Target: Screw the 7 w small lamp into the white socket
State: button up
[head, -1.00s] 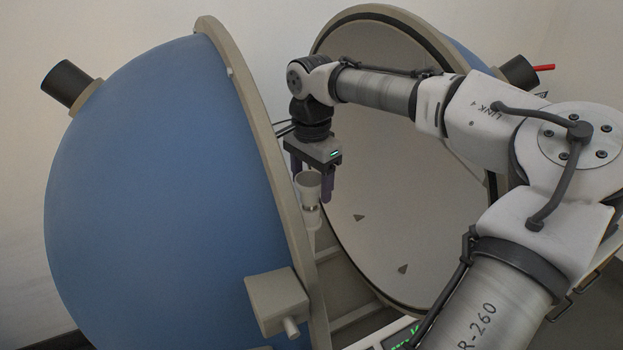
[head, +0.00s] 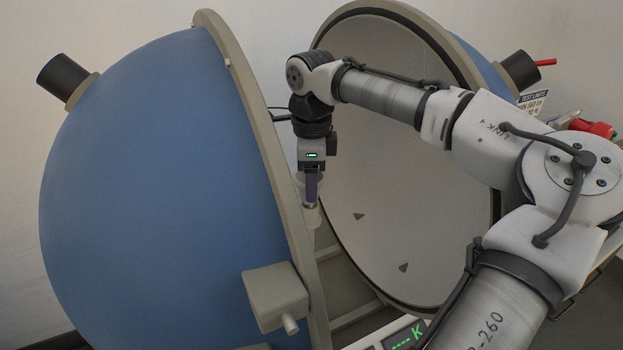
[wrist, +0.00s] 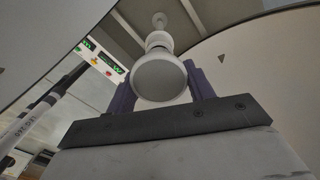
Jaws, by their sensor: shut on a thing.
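My gripper (head: 311,188) points down between the two halves of a sphere and is shut on a white reflector-shaped lamp (wrist: 160,80). In the head view a purple finger covers most of the lamp. Its wide face is toward the wrist camera, between the two fingers. The white socket (head: 313,217) stands upright on a post directly below the lamp and in line with it; it also shows beyond the lamp in the wrist view (wrist: 158,40). The lamp's neck meets the socket's top or lies very close to it; thread engagement is hidden. No wattage marking is readable.
The blue half-sphere (head: 140,180) with its beige rim (head: 262,130) is close left of the gripper. The open pale half (head: 400,220) is close right. A panel with green digits (head: 405,338) sits low in front. Free room around the gripper is narrow.

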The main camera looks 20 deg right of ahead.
jog(key=m+b, duration=0.1)
jog(key=m, duration=0.5)
jog(key=shift+s+a, duration=0.1)
jog(key=o, duration=0.9)
jog(key=shift+c, duration=0.2)
